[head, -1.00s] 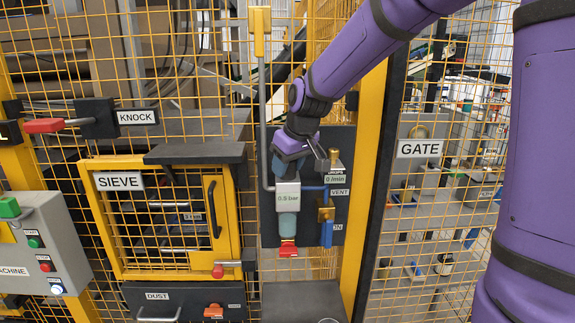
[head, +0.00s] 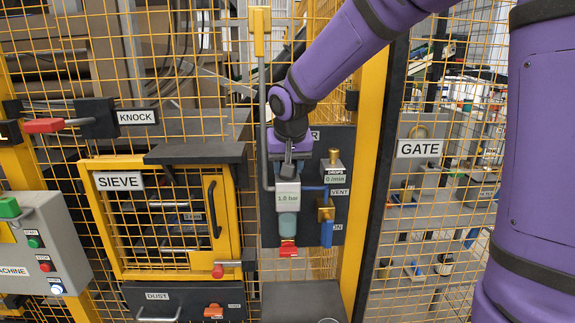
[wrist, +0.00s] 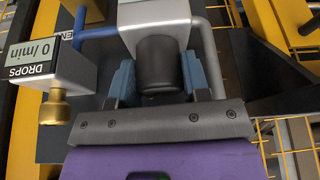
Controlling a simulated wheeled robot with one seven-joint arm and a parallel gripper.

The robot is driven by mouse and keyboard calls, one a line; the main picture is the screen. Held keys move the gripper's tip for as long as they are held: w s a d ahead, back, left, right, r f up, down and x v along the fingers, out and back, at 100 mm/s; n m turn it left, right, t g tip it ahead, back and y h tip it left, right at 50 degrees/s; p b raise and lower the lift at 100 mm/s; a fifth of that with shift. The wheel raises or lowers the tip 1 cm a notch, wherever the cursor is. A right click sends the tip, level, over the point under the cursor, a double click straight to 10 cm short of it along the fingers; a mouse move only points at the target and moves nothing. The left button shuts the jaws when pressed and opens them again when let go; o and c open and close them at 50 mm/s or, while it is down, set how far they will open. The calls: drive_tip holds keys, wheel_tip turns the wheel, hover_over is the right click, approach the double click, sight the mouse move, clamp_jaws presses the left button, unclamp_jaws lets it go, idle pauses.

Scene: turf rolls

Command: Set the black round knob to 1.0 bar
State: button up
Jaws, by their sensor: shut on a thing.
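The black round knob (wrist: 160,66) sits between the two jaws of my gripper (wrist: 160,82) in the wrist view. The jaws are shut on its sides. In the head view my gripper (head: 288,166) is above the regulator body (head: 288,187), and the knob is hidden by it. The display on the regulator reads 1.0 bar in the head view. A blue-grey bowl (head: 288,225) hangs below the display with a red tab (head: 288,249) under it.
A brass knob (head: 333,157) on a block marked DROPS, reading 0/min, stands just right of the regulator. The yellow mesh fence and the SIEVE door (head: 120,182) are on the left, and a yellow post (head: 365,190) is on the right.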

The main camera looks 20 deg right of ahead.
drive_tip(key=shift+m, duration=0.4)
drive_tip(key=o, duration=0.6)
drive_tip(key=shift+o, duration=0.2)
drive_tip(key=shift+r, duration=0.1)
drive_tip(key=v, duration=1)
drive_tip(key=shift+a+r, duration=0.15)
drive_tip(key=shift+r, duration=0.2)
drive_tip(key=shift+s, duration=0.2)
drive_tip(key=s+d+f+n, duration=0.1)
drive_tip(key=s+d, duration=0.3)
drive_tip(key=s, duration=0.8)
drive_tip(key=s+d+f+n+y, duration=0.1)
drive_tip(key=s+d, duration=0.3)
drive_tip(key=s, duration=0.9)
drive_tip(key=shift+s+f+n+t, duration=0.3)
drive_tip(key=shift+f+n+t, duration=0.1)
drive_tip(key=shift+f+n, duration=0.25)
